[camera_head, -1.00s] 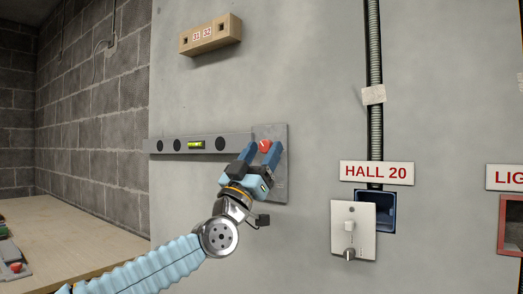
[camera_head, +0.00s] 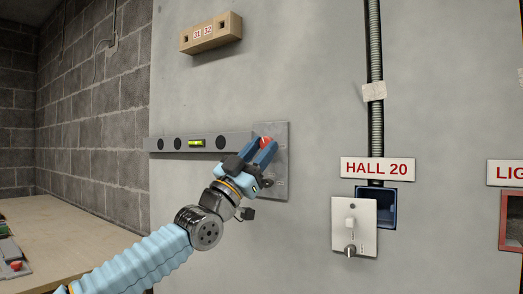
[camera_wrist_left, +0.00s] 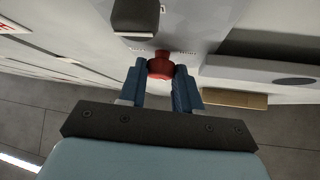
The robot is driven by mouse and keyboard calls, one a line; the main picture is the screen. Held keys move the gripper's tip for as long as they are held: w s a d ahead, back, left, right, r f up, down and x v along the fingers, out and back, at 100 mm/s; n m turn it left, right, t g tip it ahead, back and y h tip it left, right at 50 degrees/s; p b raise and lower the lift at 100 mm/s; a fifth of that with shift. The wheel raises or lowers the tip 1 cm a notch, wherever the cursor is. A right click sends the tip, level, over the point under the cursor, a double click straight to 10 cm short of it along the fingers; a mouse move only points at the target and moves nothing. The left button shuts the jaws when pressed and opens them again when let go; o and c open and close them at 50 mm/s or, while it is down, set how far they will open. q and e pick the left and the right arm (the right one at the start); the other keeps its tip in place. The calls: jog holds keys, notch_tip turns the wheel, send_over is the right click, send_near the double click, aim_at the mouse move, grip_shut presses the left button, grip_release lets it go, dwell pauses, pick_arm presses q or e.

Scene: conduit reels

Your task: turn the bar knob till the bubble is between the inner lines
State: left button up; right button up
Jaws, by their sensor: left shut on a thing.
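The red bar knob (camera_head: 265,142) sits on a grey plate (camera_head: 279,183) on the wall, at the right end of a grey level bar (camera_head: 226,143). A yellow-green bubble vial (camera_head: 196,143) is set in the bar; the bubble and its lines are too small to tell. My left gripper (camera_head: 262,150) has its blue fingers on either side of the knob and is shut on it. In the left wrist view the knob (camera_wrist_left: 160,66) shows between the fingertips, with part of the bar (camera_wrist_left: 262,73) to the right. My right gripper is not in view.
A wooden block (camera_head: 211,36) is fixed on the wall above. To the right are a HALL 20 sign (camera_head: 377,169), a white switch plate (camera_head: 354,226), a dark blue box (camera_head: 389,208) and a vertical conduit (camera_head: 376,120). A wooden table (camera_head: 62,237) stands at lower left.

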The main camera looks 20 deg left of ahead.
pick_arm(q)
jog(key=shift+r+m, duration=0.2)
jog(key=shift+m, duration=0.2)
jog(key=shift+f+m+g+h, duration=0.1)
jog(key=shift+m+g+h, duration=0.2)
jog(key=shift+g, duration=0.1)
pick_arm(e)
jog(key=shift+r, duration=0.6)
pick_arm(q)
jog(key=o, duration=1)
jog(key=shift+o, duration=0.2)
jog(key=shift+f, duration=0.1)
jog(key=b+v, duration=0.6)
jog(key=v, duration=0.7)
jog(key=shift+s+a+f+b, duration=0.2)
jog(key=shift+f+b, duration=0.1)
jog(key=shift+b, duration=0.1)
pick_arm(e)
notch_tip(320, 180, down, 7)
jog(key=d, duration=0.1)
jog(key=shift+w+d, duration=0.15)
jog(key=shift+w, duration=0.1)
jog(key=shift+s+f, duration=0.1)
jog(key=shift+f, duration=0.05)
